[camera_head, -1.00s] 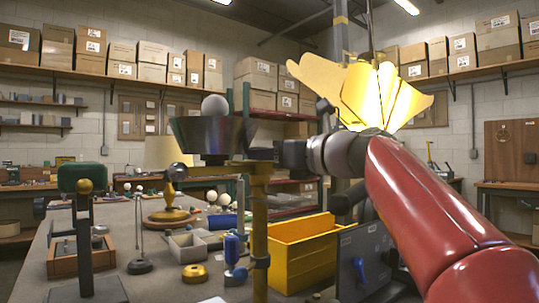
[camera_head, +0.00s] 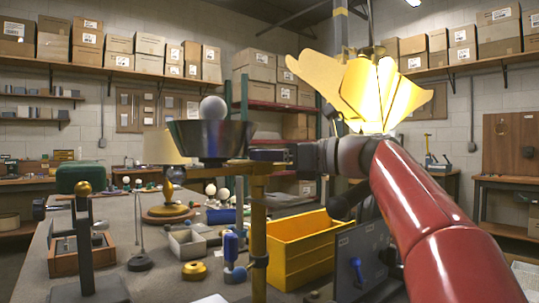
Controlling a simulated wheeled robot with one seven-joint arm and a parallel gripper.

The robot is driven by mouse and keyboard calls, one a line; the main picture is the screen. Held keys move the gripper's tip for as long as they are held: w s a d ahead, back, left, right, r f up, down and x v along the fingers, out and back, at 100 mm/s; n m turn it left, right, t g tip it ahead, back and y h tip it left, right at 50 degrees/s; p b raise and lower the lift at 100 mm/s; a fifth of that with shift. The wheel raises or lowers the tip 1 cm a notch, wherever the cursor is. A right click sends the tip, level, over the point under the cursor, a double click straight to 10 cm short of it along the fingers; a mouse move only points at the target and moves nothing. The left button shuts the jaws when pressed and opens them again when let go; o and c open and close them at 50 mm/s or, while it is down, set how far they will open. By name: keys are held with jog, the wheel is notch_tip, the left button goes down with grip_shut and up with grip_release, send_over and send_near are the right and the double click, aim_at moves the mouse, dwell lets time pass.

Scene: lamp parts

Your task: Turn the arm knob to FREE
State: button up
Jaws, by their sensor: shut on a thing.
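A yellow upright post (camera_head: 258,225) stands in the middle, with a short horizontal arm (camera_head: 246,165) at its top. A dark bowl-shaped shade (camera_head: 211,138) with a pale ball (camera_head: 213,108) in it sits at the arm's left. My gripper (camera_head: 268,155) reaches in from the right at the top of the post, level with the arm. It is shut at the joint there, on what appears to be the arm knob. The knob is mostly hidden by the jaws, and no FREE mark or knob angle can be read.
A yellow bin (camera_head: 290,262) and a dark panel with a blue handle (camera_head: 357,268) stand right of the post, below my arm. Small parts and a dark stand (camera_head: 85,245) crowd the bench at left.

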jog(key=o, duration=0.7)
jog(key=v, duration=0.7)
jog(key=shift+s+d, duration=0.15)
jog(key=shift+d, duration=0.05)
